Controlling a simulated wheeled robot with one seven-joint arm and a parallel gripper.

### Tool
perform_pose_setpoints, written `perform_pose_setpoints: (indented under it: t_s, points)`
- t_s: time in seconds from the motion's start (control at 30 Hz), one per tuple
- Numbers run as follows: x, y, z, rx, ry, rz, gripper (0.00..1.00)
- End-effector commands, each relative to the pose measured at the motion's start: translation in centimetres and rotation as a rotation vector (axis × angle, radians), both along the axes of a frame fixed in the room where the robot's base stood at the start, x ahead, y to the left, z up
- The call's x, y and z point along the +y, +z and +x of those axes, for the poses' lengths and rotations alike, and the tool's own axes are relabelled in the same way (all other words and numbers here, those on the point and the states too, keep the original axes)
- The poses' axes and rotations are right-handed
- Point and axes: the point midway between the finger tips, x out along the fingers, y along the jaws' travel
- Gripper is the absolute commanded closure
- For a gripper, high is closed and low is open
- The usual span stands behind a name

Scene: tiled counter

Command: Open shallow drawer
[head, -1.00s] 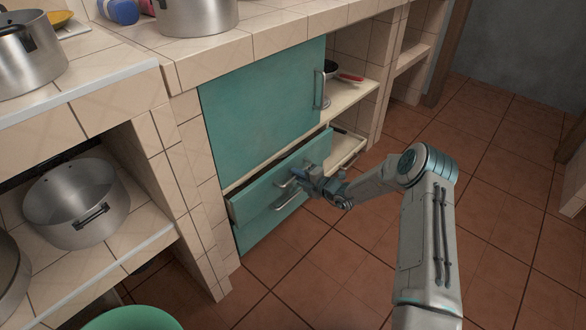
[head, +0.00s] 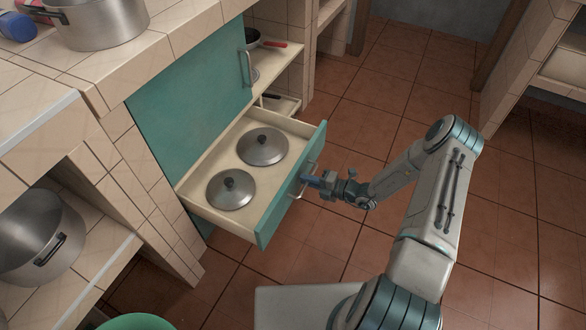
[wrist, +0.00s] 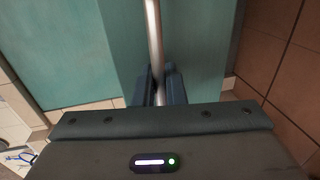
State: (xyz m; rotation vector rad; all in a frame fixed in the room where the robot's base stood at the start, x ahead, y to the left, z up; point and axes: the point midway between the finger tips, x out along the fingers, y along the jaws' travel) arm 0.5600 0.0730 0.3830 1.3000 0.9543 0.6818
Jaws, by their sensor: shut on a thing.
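The shallow drawer (head: 267,238) has a teal front and a cream inside, and it stands pulled well out of the counter. Two metal lids with dark knobs lie in it, a nearer lid (head: 231,189) and a farther lid (head: 262,146). My gripper (head: 306,181) is at the drawer front, with its fingers shut on the metal bar handle (head: 300,190). In the wrist view the handle (wrist: 154,40) runs between the two dark fingers (wrist: 160,84). The finger contact is partly hidden in the head view.
A teal door (head: 190,105) with its own handle (head: 246,69) is above the drawer. A pan with a red handle (head: 272,44) sits on the shelf behind. Pots stand at the left, one on the counter (head: 100,22). The tiled floor (head: 520,220) at the right is open.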

Motion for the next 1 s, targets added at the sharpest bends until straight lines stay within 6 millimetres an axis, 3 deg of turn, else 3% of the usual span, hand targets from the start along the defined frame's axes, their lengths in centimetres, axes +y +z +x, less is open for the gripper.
perform_pose_setpoints:
  t_s: [0.1,0.3,0.87,0.9,0.93,1.0]
  points:
    - [-2.0,0.1,-1.1,0.001,0.0,0.0,1.0]
    - [-4.1,0.0,-2.3,0.001,0.0,0.0,1.0]
    - [-5.0,0.0,-2.7,0.001,-0.001,0.0,1.0]
    - [-5.0,-0.1,-2.7,0.001,-0.001,0.0,0.81]
    - [-5.0,0.0,-2.7,0.001,-0.001,0.0,0.73]
    - [-5.1,0.0,-2.7,0.001,-0.001,0.0,0.72]
